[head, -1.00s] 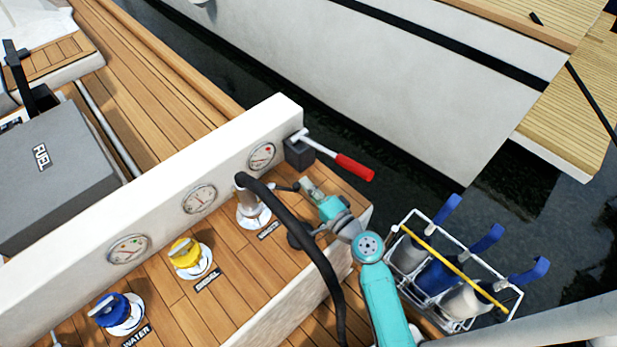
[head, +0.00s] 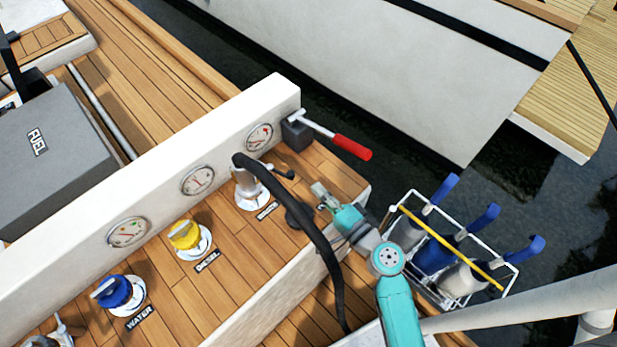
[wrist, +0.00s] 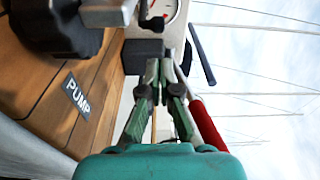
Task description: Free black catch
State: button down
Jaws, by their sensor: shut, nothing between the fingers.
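The black catch (head: 283,174) is a short dark lever on the right side of the grey hose coupling (head: 247,187), pointing outward. The coupling stands on a white deck plate, and a thick black hose (head: 318,240) runs from its top. My gripper (head: 318,188) is shut and empty, to the right of and below the catch in the head view, with a gap between. In the wrist view the shut fingertips (wrist: 160,65) are in the centre. The catch (wrist: 151,22) seems to show above them, beside the coupling (wrist: 105,12).
A red-handled lever (head: 352,147) sticks out from a dark block at the panel's end. Yellow (head: 185,235) and blue (head: 112,292) caps stand left along the deck. A white wire rack (head: 507,277) with bottles hangs at right. The white gauge panel (head: 225,160) runs behind.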

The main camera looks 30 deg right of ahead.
jog(key=shift+v, duration=2.5)
